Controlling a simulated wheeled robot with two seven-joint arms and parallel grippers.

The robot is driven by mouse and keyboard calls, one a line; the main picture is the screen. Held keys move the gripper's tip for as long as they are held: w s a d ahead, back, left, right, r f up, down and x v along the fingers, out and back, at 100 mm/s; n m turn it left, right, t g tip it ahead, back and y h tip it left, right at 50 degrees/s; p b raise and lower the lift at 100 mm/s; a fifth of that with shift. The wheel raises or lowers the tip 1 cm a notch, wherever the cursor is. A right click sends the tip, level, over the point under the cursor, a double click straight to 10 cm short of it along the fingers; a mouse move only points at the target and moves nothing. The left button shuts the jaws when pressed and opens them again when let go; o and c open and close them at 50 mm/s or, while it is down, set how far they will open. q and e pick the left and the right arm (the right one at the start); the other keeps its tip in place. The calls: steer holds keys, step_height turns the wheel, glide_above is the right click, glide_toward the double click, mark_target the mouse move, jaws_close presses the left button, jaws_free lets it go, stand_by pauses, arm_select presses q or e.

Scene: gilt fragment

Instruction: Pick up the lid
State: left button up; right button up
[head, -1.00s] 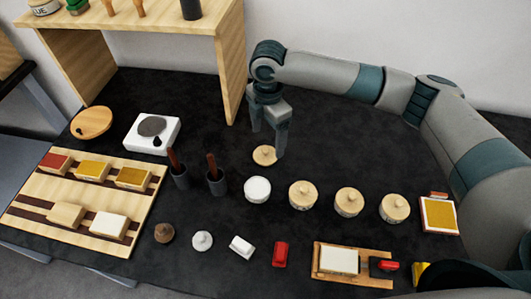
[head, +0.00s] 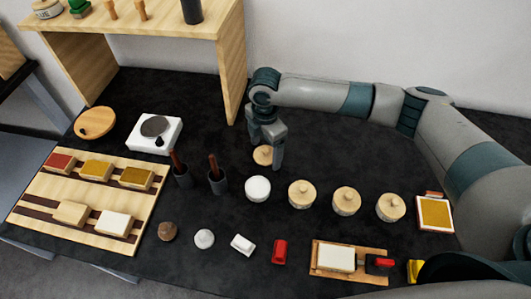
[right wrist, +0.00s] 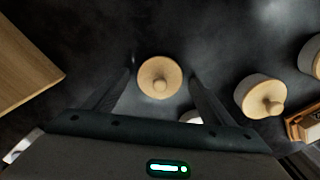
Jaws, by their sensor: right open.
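The lid (head: 263,155) is a round, light wooden disc with a small knob, lying on the black tabletop. My right gripper (head: 267,152) is open and points down at the lid, with a finger on either side of it in the head view. In the right wrist view the lid (right wrist: 160,77) sits between the two open fingers (right wrist: 163,80), knob towards the camera, with gaps on both sides. Nothing is held. Part of the lid is hidden by a finger in the head view. My left gripper is not in view.
A white round jar (head: 257,188) stands just in front of the lid. Several wooden-lidded jars, the nearest one here (head: 302,193), stand to its right. Two dark cups with brown-handled tools (head: 217,180) are at left. A wooden shelf (head: 232,75) stands behind left.

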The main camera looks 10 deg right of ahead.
mark_target(266, 149)
steer(key=shift+c, duration=0.7)
steer(key=c, duration=1)
steer(key=shift+r, duration=0.2)
steer(key=shift+r+b, duration=0.3)
step_height(266, 149, up, 3)
steer(key=shift+d+r+b, duration=0.1)
steer(key=shift+d+b, duration=0.05)
steer(key=shift+b, duration=0.6)
steer(key=s+d+r+b, duration=0.1)
steer(key=s+d+r, duration=0.1)
steer(key=s, duration=0.1)
steer(key=s+d+r, duration=0.2)
steer(key=s, duration=0.1)
steer(key=s+d+r+b, duration=0.1)
steer(key=s+d+r, duration=0.2)
steer(key=shift+b, duration=0.3)
